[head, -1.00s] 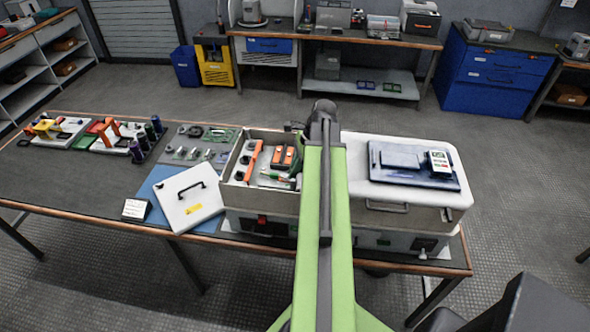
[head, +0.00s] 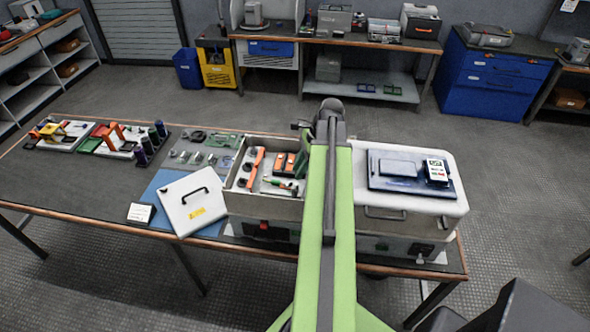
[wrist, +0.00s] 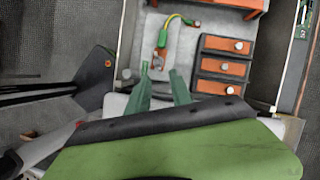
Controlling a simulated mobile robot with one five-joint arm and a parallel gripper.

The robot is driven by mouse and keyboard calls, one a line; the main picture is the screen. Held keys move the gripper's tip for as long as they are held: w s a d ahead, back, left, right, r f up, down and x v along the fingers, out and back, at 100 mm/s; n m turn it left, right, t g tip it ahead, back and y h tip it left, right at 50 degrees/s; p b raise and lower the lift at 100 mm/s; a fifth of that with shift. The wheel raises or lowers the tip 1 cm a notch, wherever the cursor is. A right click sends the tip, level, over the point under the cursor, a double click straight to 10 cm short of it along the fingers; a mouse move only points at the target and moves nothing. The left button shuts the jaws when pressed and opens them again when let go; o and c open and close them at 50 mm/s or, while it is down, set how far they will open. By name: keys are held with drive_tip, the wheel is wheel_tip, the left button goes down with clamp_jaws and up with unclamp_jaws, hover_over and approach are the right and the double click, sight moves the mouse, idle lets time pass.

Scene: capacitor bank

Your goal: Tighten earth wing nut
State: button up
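The open equipment box (head: 228,180) stands on the bench in the head view, left of my arm. In the wrist view, a green-yellow earth lead (wrist: 172,24) lies inside it, with a copper-coloured end. A small grey part, which may be the wing nut (wrist: 158,62), sits at the lead's lower end; its shape is too small to tell. My gripper (wrist: 161,73) has two dark green fingers spread apart, pointing towards that part. The fingers look open and empty. I cannot tell whether they touch the part.
Orange-topped blocks with round terminals (wrist: 222,66) stand close right of the fingers. A white lid (head: 191,203) lies left of the box. A white case (head: 460,203) with a meter (head: 437,171) is right of my arm. Box walls surround the work area.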

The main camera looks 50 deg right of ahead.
drive_tip(key=p+v, duration=1)
drive_tip(key=v, duration=0.3)
drive_tip(key=shift+w, duration=0.1)
drive_tip(key=w+a+f+n+g+b, duration=0.1)
drive_tip(key=w+a+f+n+b, duration=0.1)
drive_tip(key=w+a+f+b, duration=0.45)
drive_tip(key=w+a+f+n+g+b, duration=0.15)
drive_tip(key=w+a, duration=0.25)
drive_tip(key=a, duration=0.6)
drive_tip(key=w+a+f+n+b, duration=0.3)
drive_tip(key=w+a+f, duration=0.15)
drive_tip(key=a, duration=0.45)
drive_tip(key=a+f+n+h+b, duration=0.1)
drive_tip(key=a+f+n+b, duration=0.2)
drive_tip(key=a+n, duration=0.6)
drive_tip(key=a+f+n+h+b, duration=0.2)
drive_tip(key=a+f+n+b, duration=0.2)
drive_tip(key=a+n, duration=0.6)
drive_tip(key=shift+w+a+f+h, duration=0.3)
drive_tip(key=shift+w+a, duration=0.1)
drive_tip(key=shift+w, duration=0.05)
